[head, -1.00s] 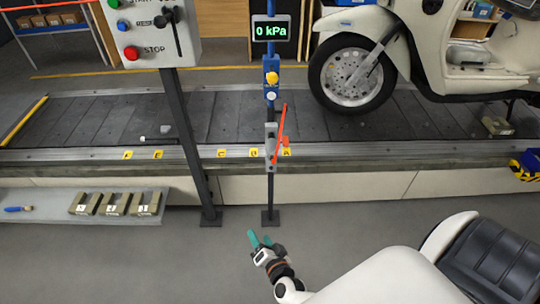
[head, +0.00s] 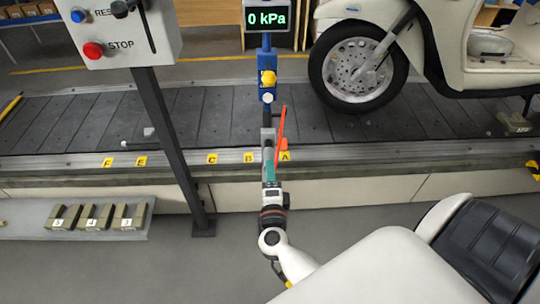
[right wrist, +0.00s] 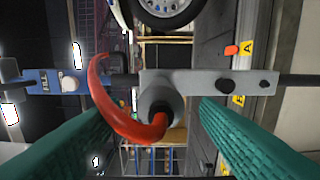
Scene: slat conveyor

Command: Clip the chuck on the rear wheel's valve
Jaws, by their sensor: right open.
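A grey holder (right wrist: 205,84) on the upright stand carries a round dark-grey piece with a curved red part (right wrist: 120,100), which seems to be the chuck with its hose or lever; the red part also shows in the head view (head: 281,128). My right gripper (head: 269,168) is in front of the stand, open and empty. In the right wrist view its teal fingers lie either side of the round piece, apart from it. A scooter wheel (head: 328,75) stands on the conveyor, upper right; I cannot make out its valve. My left gripper is not in view.
A gauge (head: 267,17) reading 0 kPa tops the stand. A control box (head: 120,30) on a dark post (head: 170,130) stands to the left. Numbered blocks (head: 97,216) sit on a low shelf. Yellow letter tags line the conveyor edge (head: 330,158), with a small orange piece near A.

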